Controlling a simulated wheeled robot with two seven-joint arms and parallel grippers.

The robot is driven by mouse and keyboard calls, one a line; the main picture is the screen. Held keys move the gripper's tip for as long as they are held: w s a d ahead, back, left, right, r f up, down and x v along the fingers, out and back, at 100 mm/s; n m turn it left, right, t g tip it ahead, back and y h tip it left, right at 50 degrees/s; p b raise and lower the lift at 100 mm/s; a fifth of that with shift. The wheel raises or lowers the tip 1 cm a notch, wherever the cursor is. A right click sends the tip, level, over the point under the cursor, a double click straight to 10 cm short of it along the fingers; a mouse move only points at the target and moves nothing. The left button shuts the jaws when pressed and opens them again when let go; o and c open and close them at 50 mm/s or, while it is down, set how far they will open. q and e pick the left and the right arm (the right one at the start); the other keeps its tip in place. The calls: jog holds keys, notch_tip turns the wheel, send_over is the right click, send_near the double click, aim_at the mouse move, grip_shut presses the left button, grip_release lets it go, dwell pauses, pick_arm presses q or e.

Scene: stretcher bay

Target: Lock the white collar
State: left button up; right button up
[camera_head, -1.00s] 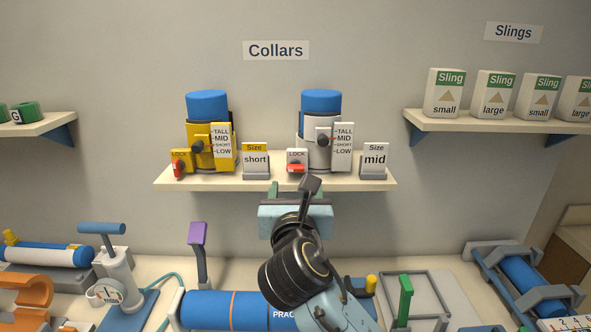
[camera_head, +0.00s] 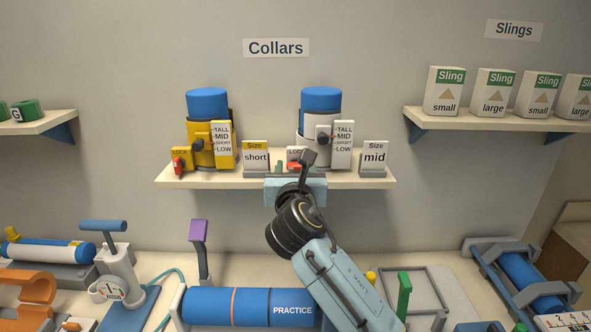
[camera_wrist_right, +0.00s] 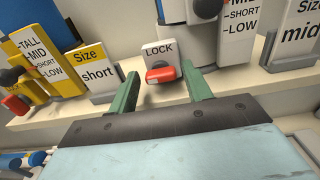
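The white collar (camera_head: 312,125) with its blue top stands on the shelf under the Collars sign. Its black knob (camera_head: 323,139) is beside the TALL-MID-SHORT-LOW scale, near MID. Its white LOCK block (camera_wrist_right: 160,50) carries a red lever (camera_wrist_right: 161,74) lying sideways; in the head view my gripper partly covers this block. My right gripper (camera_head: 294,169) is at the shelf's front edge. In the right wrist view its two green fingers are apart, one each side of the red lever, with visible gaps. Contact is not visible. My left gripper is not in view.
A yellow collar (camera_head: 207,155) stands to the left, its red lever upright. Size cards "short" (camera_head: 256,155) and "mid" (camera_head: 374,153) flank the LOCK block. The shelf (camera_head: 210,181) edge lies under my fingers. The bench below holds a blue PRACTICE cylinder (camera_head: 250,307).

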jog(key=c, duration=0.7)
jog(key=shift+m, duration=0.3)
jog(key=m+p, duration=0.1)
jog(key=m, duration=0.1)
jog(key=shift+m, duration=0.3)
jog(key=shift+d+m+p, duration=0.15)
jog(key=shift+m+p, duration=0.35)
jog(key=shift+m, duration=1.3)
jog(key=o, duration=1)
jog(key=shift+c, duration=0.2)
